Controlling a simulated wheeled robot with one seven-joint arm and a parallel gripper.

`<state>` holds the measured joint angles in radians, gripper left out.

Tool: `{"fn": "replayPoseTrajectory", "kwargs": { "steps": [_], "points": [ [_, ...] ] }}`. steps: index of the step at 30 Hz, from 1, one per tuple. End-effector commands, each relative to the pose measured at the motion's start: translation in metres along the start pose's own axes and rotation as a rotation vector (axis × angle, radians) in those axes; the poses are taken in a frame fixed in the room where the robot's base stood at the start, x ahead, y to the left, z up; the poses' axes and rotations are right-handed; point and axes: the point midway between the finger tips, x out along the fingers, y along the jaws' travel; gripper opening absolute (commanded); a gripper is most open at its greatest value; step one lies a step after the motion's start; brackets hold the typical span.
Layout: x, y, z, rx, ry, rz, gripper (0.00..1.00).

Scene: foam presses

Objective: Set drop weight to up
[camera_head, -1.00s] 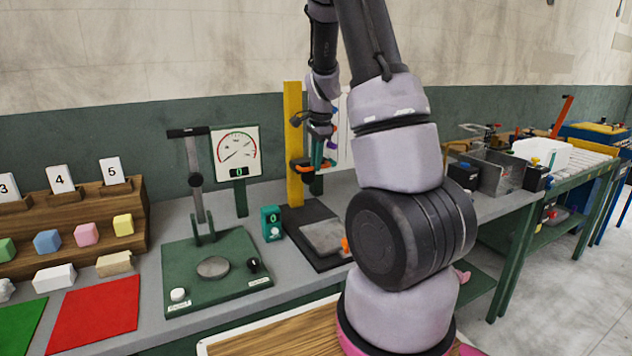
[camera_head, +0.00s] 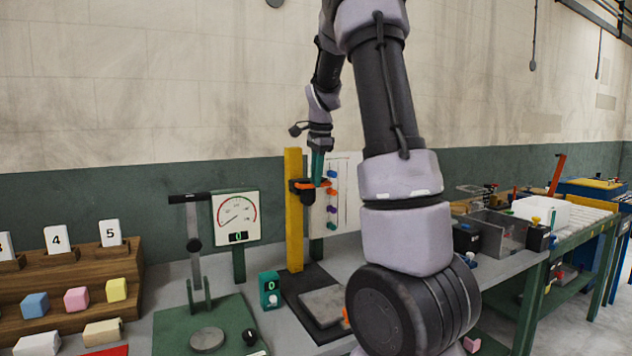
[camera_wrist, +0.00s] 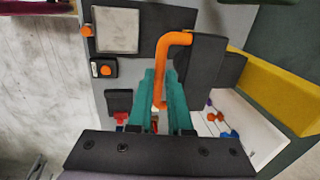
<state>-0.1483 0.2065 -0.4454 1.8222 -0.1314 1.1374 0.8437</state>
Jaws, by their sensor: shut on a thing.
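The drop weight (camera_head: 303,190) is a dark block with an orange handle, on the yellow post (camera_head: 294,235) of the foam press. It sits in the upper part of the post, below the top and well above the press's flat plate (camera_head: 322,305). My gripper (camera_head: 317,172) is shut on the orange handle. The wrist view shows the teal fingers (camera_wrist: 163,95) around the handle's lower straight part. The handle (camera_wrist: 178,40) bends into the dark block (camera_wrist: 205,62). The plate (camera_wrist: 116,30) lies clear below.
A white panel with coloured knobs (camera_head: 332,210) stands just right of the post. A gauge (camera_head: 237,218) and a lever press (camera_head: 195,250) stand to the left. A small teal counter box (camera_head: 270,290) is by the base. A box-laden bench (camera_head: 500,230) is at right.

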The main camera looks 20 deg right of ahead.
Motion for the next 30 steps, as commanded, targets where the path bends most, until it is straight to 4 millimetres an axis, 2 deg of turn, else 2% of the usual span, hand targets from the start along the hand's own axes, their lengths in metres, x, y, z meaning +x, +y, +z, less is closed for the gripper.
{"fn": "replayPoseTrajectory", "kwargs": {
  "steps": [3, 4, 5, 13, 17, 20, 30],
  "points": [
    [-0.004, -0.003, -0.001, -0.001, 0.002, -0.012, 0.00],
    [-0.004, -0.003, -0.001, -0.001, 0.002, -0.013, 0.21],
    [-0.004, -0.003, -0.001, -0.001, 0.002, -0.013, 0.30],
    [-0.002, -0.002, -0.001, -0.001, 0.001, -0.008, 0.30],
    [-0.008, -0.002, 0.000, -0.001, 0.001, -0.008, 0.30],
    [-0.022, -0.002, -0.001, -0.002, 0.002, -0.010, 0.30],
    [-0.088, -0.002, -0.001, 0.000, 0.002, -0.011, 0.30]
  ]
}}
